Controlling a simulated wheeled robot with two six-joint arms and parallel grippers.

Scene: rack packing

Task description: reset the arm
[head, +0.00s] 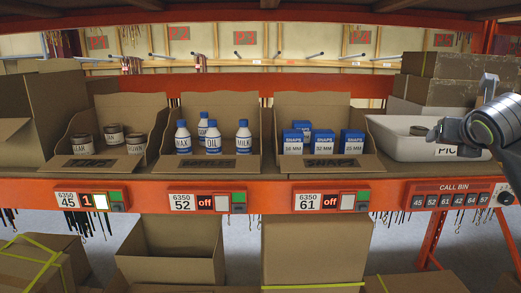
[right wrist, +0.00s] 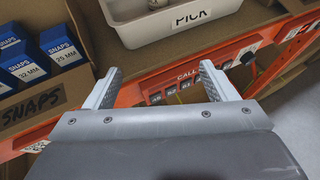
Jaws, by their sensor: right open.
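My right gripper (head: 462,110) is at the right side of the head view, in front of the white PICK tote (head: 400,147). In the right wrist view the gripper (right wrist: 160,72) has its two fingers spread apart with nothing between them. Beyond the fingers are the orange shelf edge with the call-bin panel (right wrist: 175,92) and the tote (right wrist: 185,25). A small brownish item (head: 418,130) shows inside the tote. My left gripper is not in view.
Cardboard bins on the shelf hold brown cans (head: 110,135), white and blue bottles (head: 213,138) and blue SNAPS boxes (head: 322,141). The label under the cans' bin shows 1; the other two show off.

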